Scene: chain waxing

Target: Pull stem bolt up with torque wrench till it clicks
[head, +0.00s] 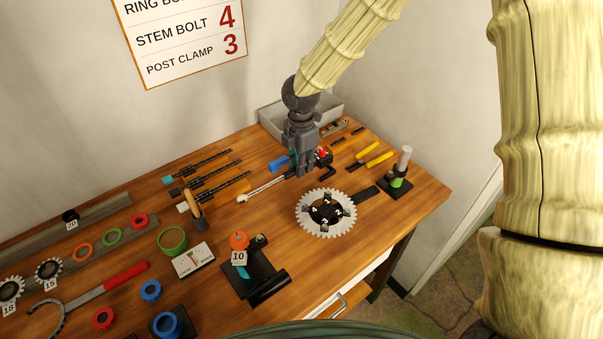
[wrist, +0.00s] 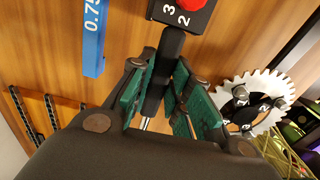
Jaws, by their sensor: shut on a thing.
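The torque wrench lies on the wooden table in the head view, with a silver shaft (head: 266,187) running left from my gripper to a small ratchet head. My gripper (head: 304,173) is over the handle. Its green-padded fingers (wrist: 160,75) are closed on the handle from both sides. A wall sign (head: 180,37) reads STEM BOLT 4. I cannot tell for sure which part is the stem bolt.
A silver toothed ring (head: 345,227) with numbered bolts lies right of the wrench. A black stand with a grey cylinder (head: 404,158) is further right. A blue block (wrist: 92,40) lies beside the handle. Yellow-handled tools (head: 378,158) and a grey tray (head: 268,124) are behind.

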